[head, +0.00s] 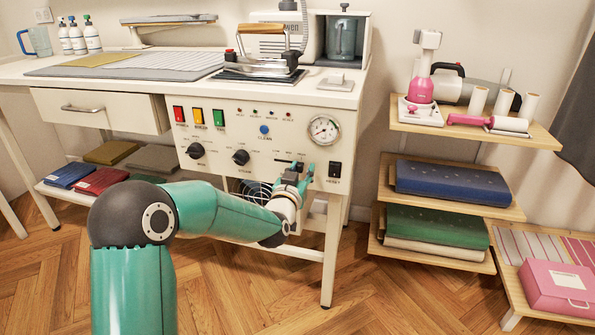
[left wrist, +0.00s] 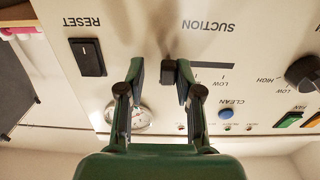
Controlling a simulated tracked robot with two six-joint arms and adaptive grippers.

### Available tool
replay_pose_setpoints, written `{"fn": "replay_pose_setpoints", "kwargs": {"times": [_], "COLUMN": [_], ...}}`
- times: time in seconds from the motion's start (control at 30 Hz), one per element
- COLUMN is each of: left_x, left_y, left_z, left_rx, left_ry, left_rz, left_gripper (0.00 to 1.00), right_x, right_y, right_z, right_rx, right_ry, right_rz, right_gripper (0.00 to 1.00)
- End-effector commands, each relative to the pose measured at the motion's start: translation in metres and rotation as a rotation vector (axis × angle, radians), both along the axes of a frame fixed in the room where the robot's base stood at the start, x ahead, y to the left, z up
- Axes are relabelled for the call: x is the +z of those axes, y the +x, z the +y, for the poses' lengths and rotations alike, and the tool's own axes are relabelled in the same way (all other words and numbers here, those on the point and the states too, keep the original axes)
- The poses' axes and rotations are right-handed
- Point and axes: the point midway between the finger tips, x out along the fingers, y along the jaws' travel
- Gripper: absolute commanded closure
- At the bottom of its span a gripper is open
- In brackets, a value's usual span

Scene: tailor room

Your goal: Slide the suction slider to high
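The suction slider has a dark knob (left wrist: 169,72) in the upside-down left wrist view. It stands at the picture-left end of the visible black slot (left wrist: 213,66), which is the right end as seen from the head. My left gripper (left wrist: 160,68) is open at the panel, with one finger on each side of the knob. The picture-right finger is very close to the knob; I cannot tell if it touches. The picture-left finger stands apart from it. A LOW label shows by the slot; no HIGH label for suction is readable. In the head view, my left gripper (head: 295,180) covers part of the slider area.
The control panel (head: 240,178) also has a RESET switch (left wrist: 88,57), a pressure gauge (head: 323,130), two black knobs and a blue CLEAN button (head: 264,129). The gauge lies close behind the fingers in the wrist view. A shelf (head: 440,128) stands right of the table.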

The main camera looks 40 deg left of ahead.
Motion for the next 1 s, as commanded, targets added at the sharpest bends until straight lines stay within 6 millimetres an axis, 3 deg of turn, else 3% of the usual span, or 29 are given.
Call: {"fn": "replay_pose_setpoints", "kwargs": {"times": [0.47,1.0], "left_x": [0.000,-0.001], "left_y": [-0.009,-0.097], "left_z": [0.000,-0.036], "left_rx": [0.007,0.007], "left_ry": [-0.002,-0.001], "left_rz": [0.000,0.000], "left_gripper": [0.58,0.58], "right_x": [0.001,0.000], "right_y": [0.000,0.000], "right_z": [0.000,0.000], "right_rx": [0.000,0.000], "right_ry": [0.000,0.000], "right_rz": [0.000,0.000], "right_gripper": [0.60,0.60]}}
